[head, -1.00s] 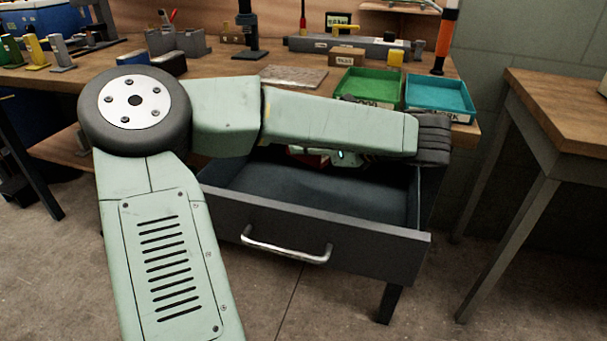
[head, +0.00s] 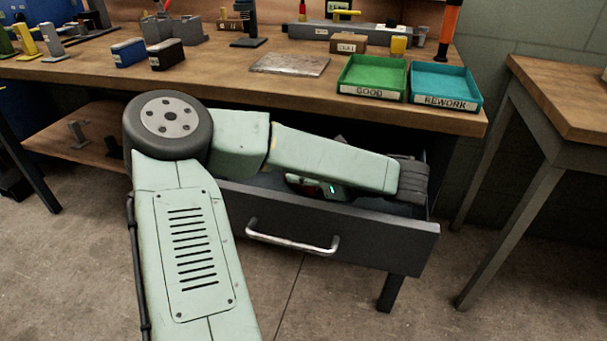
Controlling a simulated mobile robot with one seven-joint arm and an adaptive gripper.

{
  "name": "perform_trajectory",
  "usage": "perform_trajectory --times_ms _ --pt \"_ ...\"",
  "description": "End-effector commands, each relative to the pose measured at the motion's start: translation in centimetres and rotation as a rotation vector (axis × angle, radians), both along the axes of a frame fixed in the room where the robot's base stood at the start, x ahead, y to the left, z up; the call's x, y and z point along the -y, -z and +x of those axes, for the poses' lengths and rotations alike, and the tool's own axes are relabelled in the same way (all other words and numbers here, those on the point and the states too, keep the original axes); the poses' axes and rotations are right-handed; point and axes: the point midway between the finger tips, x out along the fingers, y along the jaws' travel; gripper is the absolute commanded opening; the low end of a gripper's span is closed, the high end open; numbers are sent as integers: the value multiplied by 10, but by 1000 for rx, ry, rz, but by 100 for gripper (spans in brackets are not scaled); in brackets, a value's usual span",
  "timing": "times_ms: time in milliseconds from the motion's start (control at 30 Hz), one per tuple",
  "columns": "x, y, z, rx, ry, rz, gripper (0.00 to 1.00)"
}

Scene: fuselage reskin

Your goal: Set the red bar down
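My arm reaches over the open drawer (head: 350,231) under the workbench. My gripper (head: 318,187) is low in the drawer opening, mostly hidden behind my forearm and the drawer's front panel. A small green part with a lit mark shows there. A small dark red patch shows beside the gripper; I cannot tell whether it is the red bar. The fingertips are hidden, so I cannot tell whether they are open or shut, or whether they hold anything.
The workbench (head: 220,82) holds a green GOOD tray (head: 372,91), a teal REWORK tray (head: 445,102), a metal plate (head: 290,65) and several blocks and tools. A second table (head: 565,92) stands at the right.

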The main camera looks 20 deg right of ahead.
Motion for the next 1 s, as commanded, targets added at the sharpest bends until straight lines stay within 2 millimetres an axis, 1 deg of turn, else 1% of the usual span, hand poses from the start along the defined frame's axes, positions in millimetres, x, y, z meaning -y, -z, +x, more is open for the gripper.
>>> perform_trajectory --times_ms 100,567,600,867,1000 --pt "1 6 0 5 2 -1 0" --pt "0 10 0 6 -1 -1 0" --pt "0 10 0 2 0 -1 27" --pt "0 10 0 2 1 -1 45" --pt "0 10 0 2 1 -1 45"
